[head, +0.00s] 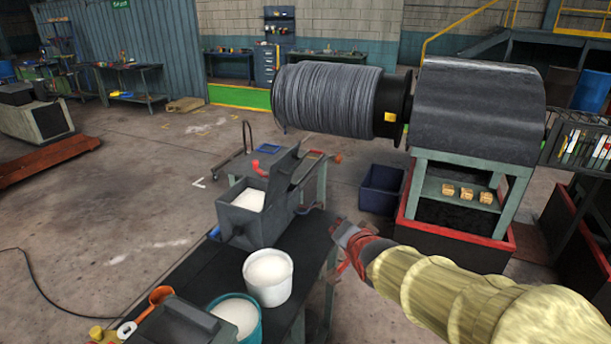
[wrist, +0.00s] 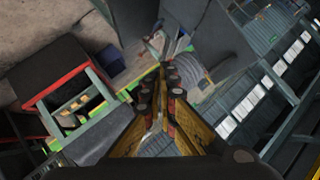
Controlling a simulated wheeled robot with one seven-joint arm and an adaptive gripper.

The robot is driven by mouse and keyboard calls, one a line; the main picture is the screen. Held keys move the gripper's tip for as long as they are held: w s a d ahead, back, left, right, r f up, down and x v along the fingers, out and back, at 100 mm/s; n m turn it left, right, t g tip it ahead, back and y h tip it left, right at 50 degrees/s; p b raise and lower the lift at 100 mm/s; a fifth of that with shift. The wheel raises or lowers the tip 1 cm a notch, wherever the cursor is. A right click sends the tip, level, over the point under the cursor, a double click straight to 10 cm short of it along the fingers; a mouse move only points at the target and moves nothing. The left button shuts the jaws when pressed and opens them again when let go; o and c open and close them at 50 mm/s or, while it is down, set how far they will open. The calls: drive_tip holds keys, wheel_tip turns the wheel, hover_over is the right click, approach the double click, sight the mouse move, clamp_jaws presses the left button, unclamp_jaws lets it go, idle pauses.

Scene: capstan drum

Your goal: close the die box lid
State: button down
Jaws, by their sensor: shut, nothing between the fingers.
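The grey die box (head: 238,222) stands on the dark bench in the head view, with pale powder inside. Its grey lid (head: 284,172) is raised, tilted up along the box's right side. My gripper (head: 343,233) is right of the box and lower in the head view, apart from the lid, at the end of my yellow-sleeved arm. In the wrist view my gripper (wrist: 172,88) has its fingers together with nothing between them. A grey panel at the top of that view may be the lid; I cannot tell.
A white bucket (head: 268,278) and a teal bucket (head: 236,315) of powder stand on the bench in front of the box. An orange scoop (head: 160,295) lies left. The cable drum (head: 330,97) and its machine stand behind. A dark blue bin (head: 382,190) sits on the floor.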

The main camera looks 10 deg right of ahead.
drive_tip(key=w+f+m+t+y+p, duration=0.2)
drive_tip(key=w+f+m+t, duration=0.2)
drive_tip(key=w+m+t, duration=0.8)
drive_tip(key=w+a+r+g, duration=0.1)
drive_tip(key=w+r, duration=0.1)
drive_tip(key=w, duration=0.4)
drive_tip(key=w+a+r+g, duration=0.2)
drive_tip(key=w, duration=0.5)
drive_tip(key=shift+a+r+n, duration=0.2)
drive_tip(key=shift+n, duration=0.1)
